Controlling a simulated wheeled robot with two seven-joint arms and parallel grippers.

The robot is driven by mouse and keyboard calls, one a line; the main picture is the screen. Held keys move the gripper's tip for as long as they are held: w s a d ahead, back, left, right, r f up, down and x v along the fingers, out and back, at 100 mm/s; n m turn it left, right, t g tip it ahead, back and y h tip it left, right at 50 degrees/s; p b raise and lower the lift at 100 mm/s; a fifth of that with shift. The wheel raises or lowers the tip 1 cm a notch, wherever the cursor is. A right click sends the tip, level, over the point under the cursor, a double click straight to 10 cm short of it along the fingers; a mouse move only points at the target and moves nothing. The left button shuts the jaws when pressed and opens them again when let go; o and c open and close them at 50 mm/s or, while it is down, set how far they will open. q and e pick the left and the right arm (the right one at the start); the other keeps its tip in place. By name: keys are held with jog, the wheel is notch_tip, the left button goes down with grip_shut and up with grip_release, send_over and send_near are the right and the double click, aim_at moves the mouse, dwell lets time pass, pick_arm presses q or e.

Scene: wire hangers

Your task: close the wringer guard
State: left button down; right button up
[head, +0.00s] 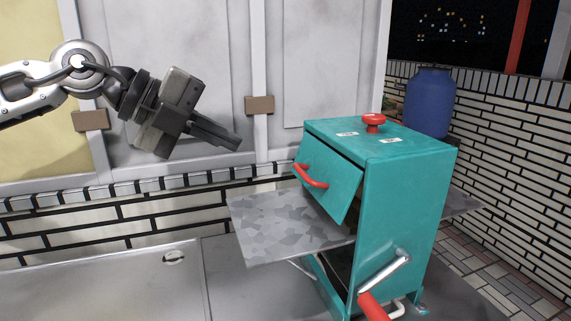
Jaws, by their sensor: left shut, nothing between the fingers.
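The teal wringer (405,210) stands on the counter right of centre. Its guard (333,182) is a teal front flap with a red handle (311,177). The guard is tilted outward, with its lower edge standing away from the body. A red knob (374,121) is on top, and a metal crank with a red grip (373,305) is on the near side. My left gripper (232,143) is up and left of the guard, shut and empty, apart from the handle, its fingers pointing right and slightly down. My right gripper is not in view.
A grey patterned plate (285,228) sticks out left from the wringer below the guard. A metal counter (130,285) with a drain lies at lower left. A blue barrel (430,101) stands behind the wringer. Grey panels (165,45) and white brick walls are behind.

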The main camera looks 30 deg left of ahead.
aim_at(300, 173)
pick_arm(q)
jog(key=p+x, duration=0.6)
jog(key=x, duration=0.4)
jog(key=shift+w+d+f, duration=0.1)
jog(key=shift+w+d, duration=0.15)
jog(key=shift+d, duration=0.05)
jog(key=shift+w+d+f, duration=0.2)
jog(key=shift+f, duration=0.1)
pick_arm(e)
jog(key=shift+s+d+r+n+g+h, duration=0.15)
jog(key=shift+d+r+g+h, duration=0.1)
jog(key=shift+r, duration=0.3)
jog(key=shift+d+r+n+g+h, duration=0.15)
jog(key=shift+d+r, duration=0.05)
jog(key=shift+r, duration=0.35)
